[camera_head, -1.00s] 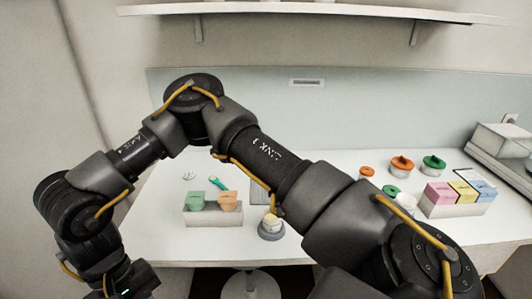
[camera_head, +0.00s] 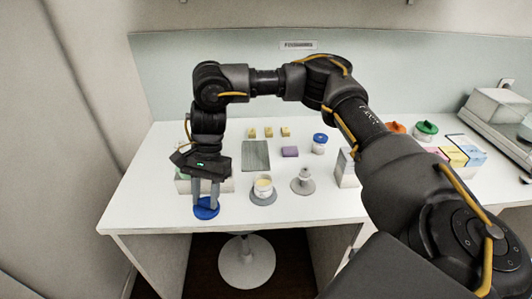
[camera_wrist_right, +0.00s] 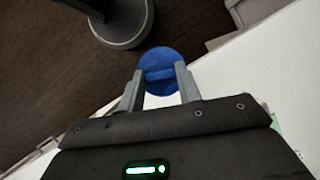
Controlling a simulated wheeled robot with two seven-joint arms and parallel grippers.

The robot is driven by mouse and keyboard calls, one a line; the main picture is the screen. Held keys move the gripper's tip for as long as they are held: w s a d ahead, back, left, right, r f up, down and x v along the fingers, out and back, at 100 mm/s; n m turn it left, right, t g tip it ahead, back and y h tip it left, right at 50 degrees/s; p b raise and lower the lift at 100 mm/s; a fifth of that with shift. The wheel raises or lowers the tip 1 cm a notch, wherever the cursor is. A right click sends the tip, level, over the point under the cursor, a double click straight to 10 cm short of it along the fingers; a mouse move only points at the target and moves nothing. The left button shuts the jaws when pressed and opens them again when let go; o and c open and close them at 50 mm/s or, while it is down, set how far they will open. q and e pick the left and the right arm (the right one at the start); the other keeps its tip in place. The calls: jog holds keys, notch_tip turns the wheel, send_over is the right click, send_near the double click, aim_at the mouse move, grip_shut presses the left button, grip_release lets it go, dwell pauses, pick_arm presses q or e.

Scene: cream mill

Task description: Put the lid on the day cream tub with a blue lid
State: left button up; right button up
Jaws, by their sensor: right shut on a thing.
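A blue lid (camera_head: 206,211) with a raised bar grip is at the table's front edge, left of the open tub. My right gripper (camera_head: 205,197) points down and is shut on the lid's bar. In the right wrist view the round blue lid (camera_wrist_right: 158,58) shows between the fingertips (camera_wrist_right: 160,77), over or near the table edge; whether it touches the table I cannot tell. An open tub (camera_head: 263,190) with pale cream stands upright on a grey round base, right of the gripper. My left gripper is not in view.
A grey stand with a knob (camera_head: 303,182) is right of the open tub. Behind are a grey mat (camera_head: 256,155), a purple block (camera_head: 290,152), several yellow blocks and a closed blue-lidded tub (camera_head: 319,146). My right arm covers part of the table's right side.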

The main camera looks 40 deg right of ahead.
jog(key=w+d+r+m+t, duration=0.1)
jog(key=d+m+t, duration=0.3)
jog(key=d+m, duration=0.6)
jog(key=d, duration=1)
jog(key=shift+w+d+m, duration=0.35)
jog(key=shift+m, duration=0.05)
notch_tip(320, 180, down, 5)
jog(key=b, duration=0.4)
jog(key=shift+f+b, duration=0.15)
jog(key=shift+b, duration=0.15)
jog(key=shift+f, duration=0.65)
dwell(0.8)
